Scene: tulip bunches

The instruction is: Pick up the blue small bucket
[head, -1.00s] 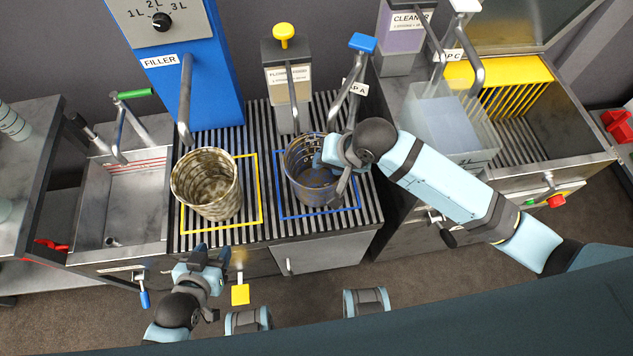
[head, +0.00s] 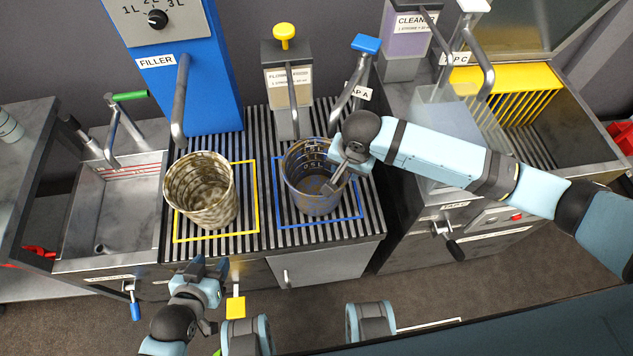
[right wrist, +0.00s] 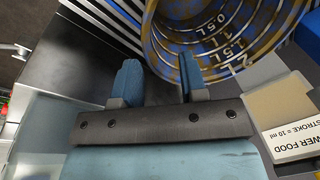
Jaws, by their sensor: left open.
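The blue small bucket (head: 312,192), worn blue and brown with volume marks inside, stands upright within the blue square outline (head: 322,222) on the slatted counter. My right gripper (head: 338,178) is at the bucket's right rim. In the right wrist view its two fingers (right wrist: 160,82) stand apart, one overlapping the bucket's inside (right wrist: 215,35) and one outside its wall; whether either touches is unclear. My left gripper (head: 208,268) is open and empty in front of the counter, away from the bucket.
A yellowish bucket (head: 203,193) stands in the yellow outline (head: 257,185) to the left. The flower-food dispenser (head: 288,98) and the blue-handled tap (head: 352,85) are close behind the blue bucket. A sink (head: 112,210) is at left, a clear container (head: 440,115) at right.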

